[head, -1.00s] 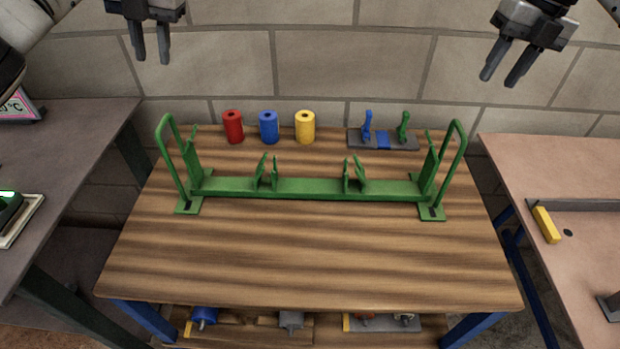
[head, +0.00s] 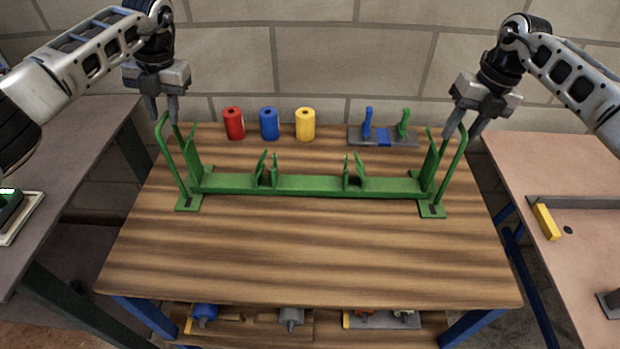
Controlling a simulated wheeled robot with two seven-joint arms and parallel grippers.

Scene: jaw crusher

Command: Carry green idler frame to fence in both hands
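The green idler frame (head: 310,187) stands upright on the wooden table, with a looped handle at each end and short bracket pairs along its beam. My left gripper (head: 164,122) is at the top of the left handle (head: 170,160), fingers apart, pointing down. My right gripper (head: 463,131) is at the top of the right handle (head: 455,170), fingers also apart. Both handle tops appear to lie between or just below the fingers; I cannot tell whether they touch. No fence is clearly identifiable in view.
Red (head: 233,123), blue (head: 268,123) and yellow (head: 305,124) rollers stand behind the frame, beside a grey plate (head: 410,141) with blue and green brackets. The wooden table (head: 300,250) is clear in front. A right bench (head: 570,180) holds a dark rail and yellow block (head: 546,222).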

